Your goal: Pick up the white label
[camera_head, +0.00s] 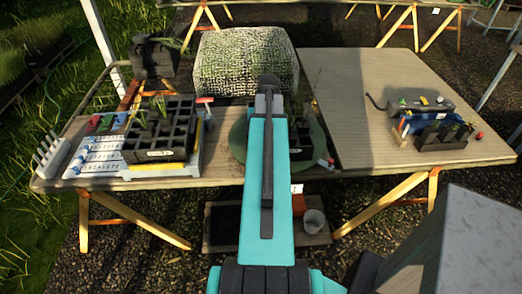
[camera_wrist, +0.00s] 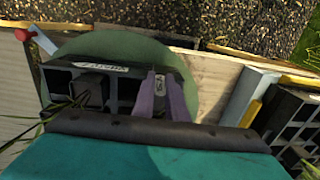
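A dark seedling tray (camera_wrist: 62,78) stands on a round green mat (camera_wrist: 140,48). The tray has a white label with dark writing (camera_wrist: 112,70) on its side. My gripper (camera_wrist: 160,76) is over the tray, with its two purple fingers apart. A small pale piece (camera_wrist: 159,83) shows between the fingertips; I cannot tell if it is a white label or if the fingers touch it. In the head view my gripper (camera_head: 269,88) is above the green mat (camera_head: 238,140), and my arm hides most of the tray there.
A second dark seedling tray (camera_head: 148,130) stands at left beside a rack with white pegs (camera_head: 52,155). A mesh-covered block (camera_head: 245,62) is behind. Small items and a dark block (camera_head: 443,136) are at right. The table's right back (camera_head: 365,80) is clear.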

